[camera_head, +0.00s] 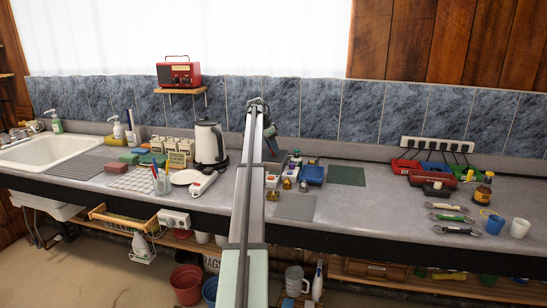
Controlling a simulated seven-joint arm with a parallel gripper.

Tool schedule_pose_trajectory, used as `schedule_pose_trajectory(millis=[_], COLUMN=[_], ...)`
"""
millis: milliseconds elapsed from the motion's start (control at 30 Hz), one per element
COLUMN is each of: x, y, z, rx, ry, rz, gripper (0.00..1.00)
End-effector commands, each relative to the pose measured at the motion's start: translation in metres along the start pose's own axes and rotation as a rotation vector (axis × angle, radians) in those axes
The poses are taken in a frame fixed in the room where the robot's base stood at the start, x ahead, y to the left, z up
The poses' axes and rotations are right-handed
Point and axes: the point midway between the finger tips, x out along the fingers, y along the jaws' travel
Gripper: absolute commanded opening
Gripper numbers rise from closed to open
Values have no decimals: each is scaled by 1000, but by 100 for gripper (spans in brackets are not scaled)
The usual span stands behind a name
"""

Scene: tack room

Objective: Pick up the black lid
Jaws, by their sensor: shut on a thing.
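My gripper (271,146) is over the back of the grey counter, beyond the small items in the middle, pointing down at the end of my arm. It is shut on a small dark thing (275,155), largely hidden by my arm and fingers. I cannot tell for sure whether this is the black lid. No other black lid can be made out. I cannot tell whether the held thing touches the counter.
A white kettle (207,142) stands left of my arm. A blue tray (312,174), a green mat (346,176) and small brass-coloured items (287,184) lie to the right. The counter (375,210) between is clear.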

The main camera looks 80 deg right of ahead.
Motion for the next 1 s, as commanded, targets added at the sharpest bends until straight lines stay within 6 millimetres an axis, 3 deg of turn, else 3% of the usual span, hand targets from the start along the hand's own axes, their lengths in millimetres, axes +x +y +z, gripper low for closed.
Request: schedule_pose_trajectory(millis=[133, 567, 1000], x=[0, -8, -70], y=[0, 0, -1], z=[0, -4, -30], rx=[0, 0, 1], ry=[0, 0, 1], rz=[0, 0, -1], gripper=[0, 0, 0])
